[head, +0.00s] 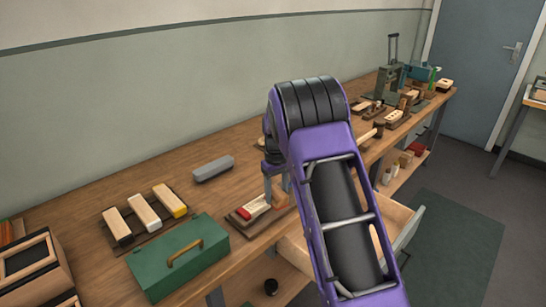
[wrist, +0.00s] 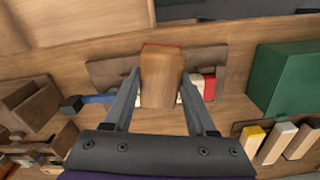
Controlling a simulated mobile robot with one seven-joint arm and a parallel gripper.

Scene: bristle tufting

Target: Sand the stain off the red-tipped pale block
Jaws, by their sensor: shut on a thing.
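The red-tipped pale block (head: 255,207) lies on a brown wooden board (head: 236,221) on the bench. In the wrist view its red end (wrist: 209,87) shows to the right of my gripper. My gripper (wrist: 160,82) is shut on a brown wooden sanding block (wrist: 161,78) with a reddish far edge. The sanding block is over the pale block and covers much of it in the wrist view; I cannot tell whether they touch. In the head view my gripper (head: 279,187) is partly hidden behind my arm. I cannot make out the stain.
A green toolbox (head: 172,268) stands at the front left. Several pale blocks, including a yellow-ended one (head: 169,201), lie on a dark mat beyond it. A grey bar (head: 213,168) lies behind. An open drawer (head: 398,219) juts out at the right.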

